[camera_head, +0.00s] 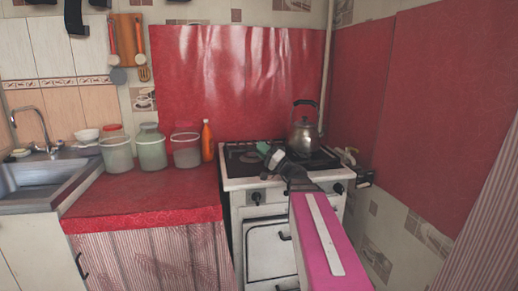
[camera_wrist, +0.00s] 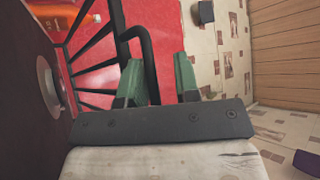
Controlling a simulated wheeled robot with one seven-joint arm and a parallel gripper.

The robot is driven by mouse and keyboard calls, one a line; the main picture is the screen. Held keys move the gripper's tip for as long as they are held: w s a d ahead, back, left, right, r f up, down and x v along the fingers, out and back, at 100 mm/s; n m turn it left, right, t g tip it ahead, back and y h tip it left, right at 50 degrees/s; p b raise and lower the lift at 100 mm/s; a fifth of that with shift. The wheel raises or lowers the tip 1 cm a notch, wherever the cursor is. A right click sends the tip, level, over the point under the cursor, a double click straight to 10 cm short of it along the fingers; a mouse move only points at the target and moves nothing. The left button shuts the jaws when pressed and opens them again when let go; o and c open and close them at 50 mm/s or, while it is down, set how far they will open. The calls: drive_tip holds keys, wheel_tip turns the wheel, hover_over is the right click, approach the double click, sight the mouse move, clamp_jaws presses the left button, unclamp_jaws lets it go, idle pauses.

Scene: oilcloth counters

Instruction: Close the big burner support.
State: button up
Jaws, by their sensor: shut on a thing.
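The big burner support is a black metal grate (camera_wrist: 98,45) in the wrist view, with several bars and a curved outer rod. My gripper (camera_wrist: 160,78) has two green fingers, and the curved rod runs down between them. It is shut on that rod. In the head view my gripper (camera_head: 268,152) is over the stove top, left of the kettle, with my arm hiding part of the stove front. The white stove (camera_head: 262,212) carries dark grates (camera_head: 240,157). I cannot tell exactly how far the support is tilted.
A metal kettle (camera_head: 304,136) stands on the right of the stove, close to my gripper. An orange bottle (camera_head: 207,141) and several tubs stand on the red counter (camera_head: 150,190) at left. A red-panelled wall (camera_head: 440,90) borders the right.

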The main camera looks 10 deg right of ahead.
drive_tip(key=v, duration=0.9)
drive_tip(key=shift+s+d, duration=0.15)
drive_tip(key=shift+d, duration=0.1)
